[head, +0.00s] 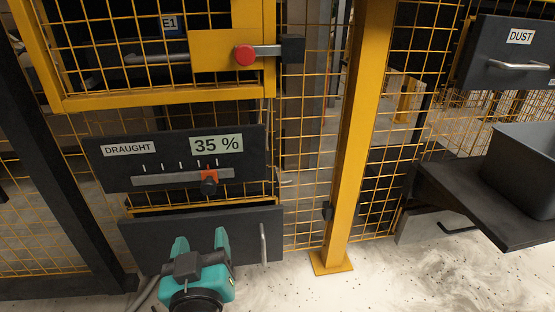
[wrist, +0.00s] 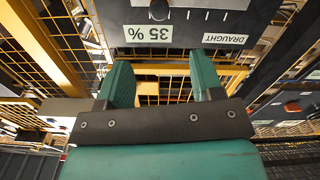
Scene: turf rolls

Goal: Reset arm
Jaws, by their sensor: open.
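My gripper (head: 200,242) shows at the bottom left of centre in the head view, teal with a dark wrist. In the wrist view my gripper (wrist: 163,84) has its two teal fingers wide apart with nothing between them. It is in front of a dark drawer-like panel (head: 150,240) with a vertical light handle (head: 263,243). Whether it touches that panel cannot be told. Above it is the dark draught panel (head: 120,172), whose display (head: 216,145) reads 35 %. Its slider knob (head: 208,180), orange and black, stands right of the middle of its track.
A yellow mesh door (head: 60,102) with a red button latch (head: 244,56) is above. A yellow post (head: 352,140) stands to the right. Further right are a dark shelf (head: 455,200) bearing a grey bin (head: 525,165) and a panel labelled DUST (head: 500,75). The pale floor (head: 400,285) is dusty.

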